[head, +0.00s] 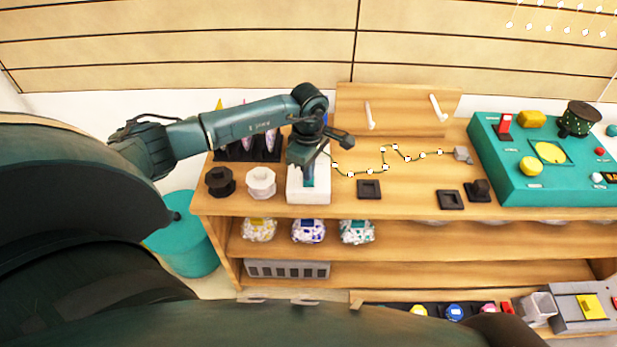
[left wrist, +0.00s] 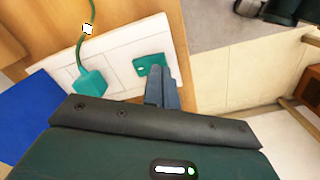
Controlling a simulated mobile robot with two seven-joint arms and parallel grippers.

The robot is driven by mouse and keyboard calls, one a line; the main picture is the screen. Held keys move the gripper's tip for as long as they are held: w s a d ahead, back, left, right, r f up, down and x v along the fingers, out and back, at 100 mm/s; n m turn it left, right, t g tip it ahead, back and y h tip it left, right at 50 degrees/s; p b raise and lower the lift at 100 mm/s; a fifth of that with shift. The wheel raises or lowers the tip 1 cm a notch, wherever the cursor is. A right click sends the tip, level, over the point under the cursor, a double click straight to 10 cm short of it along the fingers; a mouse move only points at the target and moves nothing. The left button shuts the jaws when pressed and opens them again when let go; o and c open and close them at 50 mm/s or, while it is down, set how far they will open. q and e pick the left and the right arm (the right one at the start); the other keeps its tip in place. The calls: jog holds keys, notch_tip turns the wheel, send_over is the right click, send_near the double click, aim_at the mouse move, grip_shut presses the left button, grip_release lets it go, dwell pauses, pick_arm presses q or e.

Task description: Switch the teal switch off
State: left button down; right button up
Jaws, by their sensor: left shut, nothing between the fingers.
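The white block (head: 308,197) sits on the wooden shelf unit's top, and the white strip also fills the middle of the left wrist view (left wrist: 118,58). It carries the teal switch (left wrist: 148,63) near one end and a teal plug (left wrist: 90,82) with a green cord beside it. My left gripper (left wrist: 161,78) is shut and empty, its fingertips right at the teal switch's lower edge; contact cannot be told. In the head view the left gripper (head: 308,172) points down over the white block and hides most of the switch. My right gripper is not in view.
A cord with white beads (head: 385,167) runs right from the block to a grey plug (head: 462,154). A black knob (head: 220,181) and white knob (head: 261,181) stand left of the block. A dark square plate (head: 369,189) lies to its right, and a teal panel (head: 500,186) is farther right.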

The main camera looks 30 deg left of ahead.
aim_at(308, 183)
pick_arm(q)
jog(key=shift+f+b, duration=0.85)
jog(key=shift+f, duration=0.1)
dwell(0.4)
jog(key=shift+r, duration=0.15)
jog(key=shift+r+p, duration=2.45)
jog(key=shift+r, duration=1)
